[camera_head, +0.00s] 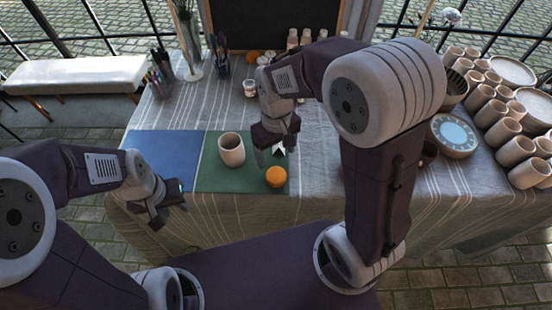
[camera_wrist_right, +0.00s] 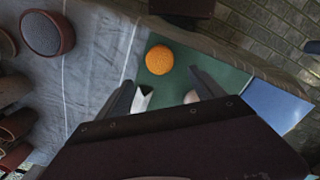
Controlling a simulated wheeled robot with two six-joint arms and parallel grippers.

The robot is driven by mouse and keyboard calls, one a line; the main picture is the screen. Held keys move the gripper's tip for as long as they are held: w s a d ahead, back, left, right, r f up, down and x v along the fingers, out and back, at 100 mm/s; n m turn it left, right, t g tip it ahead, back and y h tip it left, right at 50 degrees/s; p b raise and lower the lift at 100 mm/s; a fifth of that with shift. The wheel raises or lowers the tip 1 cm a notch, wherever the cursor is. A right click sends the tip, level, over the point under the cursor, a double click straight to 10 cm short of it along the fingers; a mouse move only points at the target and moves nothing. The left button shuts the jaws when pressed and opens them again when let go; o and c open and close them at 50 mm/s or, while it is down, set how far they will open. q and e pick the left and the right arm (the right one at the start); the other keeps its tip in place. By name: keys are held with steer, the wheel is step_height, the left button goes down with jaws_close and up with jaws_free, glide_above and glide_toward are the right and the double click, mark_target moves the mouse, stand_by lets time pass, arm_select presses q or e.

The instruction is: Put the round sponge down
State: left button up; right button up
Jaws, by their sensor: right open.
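The round orange sponge (camera_head: 276,176) lies on the green mat (camera_head: 212,179) near its front right corner. It also shows in the right wrist view (camera_wrist_right: 159,59), clear of both fingers. My right gripper (camera_head: 276,154) is open and above the mat, just behind the sponge, holding nothing. In the wrist view its fingers (camera_wrist_right: 163,90) are spread apart. A beige cup (camera_head: 231,149) stands upright on the green mat, left of the gripper. My left gripper (camera_head: 168,208) appears open and empty, by the front edge of the blue mat (camera_head: 160,158).
A small white object (camera_head: 279,150) is by the right gripper, partly hidden. Stacked cups (camera_head: 505,130) and plates (camera_head: 453,133) crowd the table's right side. A glass vase (camera_head: 190,62) and brush holders stand at the back left. The blue mat is bare.

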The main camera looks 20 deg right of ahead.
steer(key=s+d+f+m+t, duration=0.1)
steer(key=s+d+f+m, duration=0.3)
steer(key=s+d, duration=0.35)
step_height(320, 180, up, 7)
steer(key=p, duration=0.6)
steer(key=shift+a+f, duration=0.2)
steer(key=shift+a, duration=0.25)
steer(key=shift+w, duration=0.1)
